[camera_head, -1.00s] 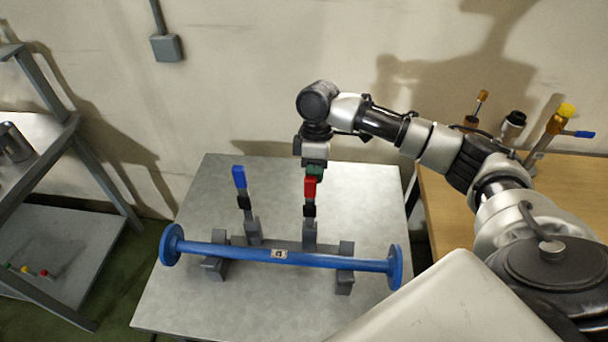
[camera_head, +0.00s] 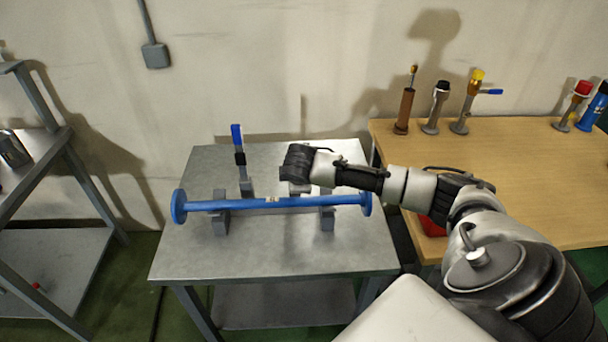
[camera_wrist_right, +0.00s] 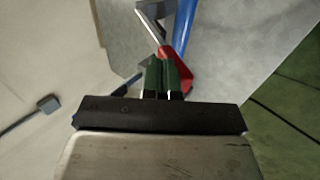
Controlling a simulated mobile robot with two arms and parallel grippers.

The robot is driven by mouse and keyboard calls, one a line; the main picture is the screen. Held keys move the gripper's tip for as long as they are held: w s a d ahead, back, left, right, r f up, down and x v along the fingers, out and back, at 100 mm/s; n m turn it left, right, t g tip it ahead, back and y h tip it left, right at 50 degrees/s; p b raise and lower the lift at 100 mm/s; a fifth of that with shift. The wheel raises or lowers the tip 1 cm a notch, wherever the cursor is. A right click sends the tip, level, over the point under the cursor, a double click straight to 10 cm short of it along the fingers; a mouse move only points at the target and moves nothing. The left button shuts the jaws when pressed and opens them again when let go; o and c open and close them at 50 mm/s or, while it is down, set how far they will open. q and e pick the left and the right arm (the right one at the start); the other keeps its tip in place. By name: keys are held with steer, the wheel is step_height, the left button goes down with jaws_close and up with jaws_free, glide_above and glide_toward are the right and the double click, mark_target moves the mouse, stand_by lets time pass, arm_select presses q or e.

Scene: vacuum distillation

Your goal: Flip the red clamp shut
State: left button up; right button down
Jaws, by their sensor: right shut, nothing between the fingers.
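A blue pipe (camera_head: 270,203) with round end flanges lies across the stand on the metal table. The blue-handled clamp (camera_head: 238,150) stands upright at its left. The red clamp is hidden behind my right wrist in the head view. In the right wrist view, its red handle (camera_wrist_right: 178,70) shows just beyond and beside my fingertips, near the pipe (camera_wrist_right: 184,25). My right gripper (camera_wrist_right: 160,72), with green fingers, is shut and empty, close against the red handle; whether it touches cannot be told. My left gripper is not in view.
A wooden table (camera_head: 500,160) at the right holds several upright tools. A metal shelf (camera_head: 55,260) stands at the left. The front of the metal table (camera_head: 250,262) is clear. A wall runs behind.

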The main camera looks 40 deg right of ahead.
arm_select(q)
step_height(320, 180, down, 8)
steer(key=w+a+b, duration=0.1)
steer(key=b, duration=0.6)
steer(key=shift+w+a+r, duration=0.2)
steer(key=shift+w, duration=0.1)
arm_select(e)
steer(key=s+a+f+t+h, duration=0.3)
steer(key=f+t, duration=0.1)
steer(key=f, duration=0.6)
steer(key=shift+f, duration=0.3)
